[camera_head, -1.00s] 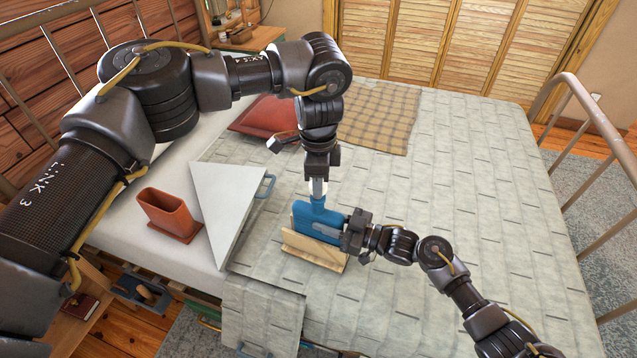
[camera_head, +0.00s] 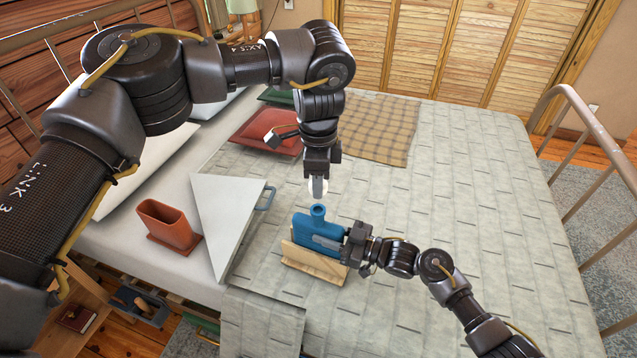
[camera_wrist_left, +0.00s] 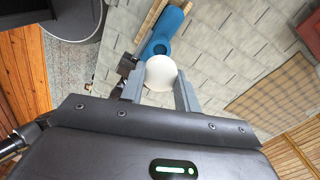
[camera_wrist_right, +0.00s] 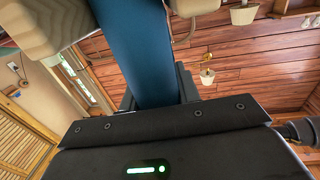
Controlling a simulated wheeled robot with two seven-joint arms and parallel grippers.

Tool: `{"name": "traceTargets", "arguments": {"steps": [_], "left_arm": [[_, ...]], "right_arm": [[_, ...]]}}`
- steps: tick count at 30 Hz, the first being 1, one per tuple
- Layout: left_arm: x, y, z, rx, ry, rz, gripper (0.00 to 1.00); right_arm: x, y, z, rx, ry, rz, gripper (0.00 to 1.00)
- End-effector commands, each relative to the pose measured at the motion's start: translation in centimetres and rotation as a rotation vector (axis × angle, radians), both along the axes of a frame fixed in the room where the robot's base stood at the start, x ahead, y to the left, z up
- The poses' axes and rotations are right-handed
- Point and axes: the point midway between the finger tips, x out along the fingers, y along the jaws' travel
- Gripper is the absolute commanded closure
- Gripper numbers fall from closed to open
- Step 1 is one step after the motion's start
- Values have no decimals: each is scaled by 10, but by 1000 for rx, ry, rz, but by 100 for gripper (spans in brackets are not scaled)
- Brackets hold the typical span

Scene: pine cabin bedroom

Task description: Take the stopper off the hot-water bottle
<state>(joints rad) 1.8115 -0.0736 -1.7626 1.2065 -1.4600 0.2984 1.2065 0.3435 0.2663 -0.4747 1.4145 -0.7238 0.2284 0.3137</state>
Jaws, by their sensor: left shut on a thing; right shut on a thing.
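The blue hot-water bottle (camera_head: 303,227) stands upright in a wooden holder (camera_head: 312,262) on the bed. Its round neck is open at the top, and the dark opening shows in the left wrist view (camera_wrist_left: 161,46). My left gripper (camera_head: 318,190) is shut on the white stopper (camera_wrist_left: 160,72) and holds it just above the neck, apart from it. My right gripper (camera_head: 342,243) is shut on the side of the bottle, which also fills the middle of the right wrist view (camera_wrist_right: 138,50).
An orange-red open container (camera_head: 168,226) and a white triangular panel (camera_head: 226,215) stand left of the holder. A red cushion (camera_head: 262,132) and a checked blanket (camera_head: 378,128) lie behind. The quilt (camera_head: 470,210) to the right is mostly clear. A metal bed rail (camera_head: 590,130) bounds the far right.

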Motion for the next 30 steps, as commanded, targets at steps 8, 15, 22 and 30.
{"name": "traceTargets", "arguments": {"steps": [8, 15, 22, 30], "left_arm": [[0, 0, 0, 0, 0, 0, 96], [0, 0, 0, 0, 0, 0, 96], [0, 0, -3, 0, -1, 0, 96], [0, 0, -9, 0, -1, 0, 96]], "right_arm": [[0, 0, 0, 0, 0, 0, 42], [-1, -2, 0, 0, 0, 0, 42], [-13, -32, -2, -4, -1, -2, 42], [-36, -83, -2, -3, 0, 0, 42]]}}
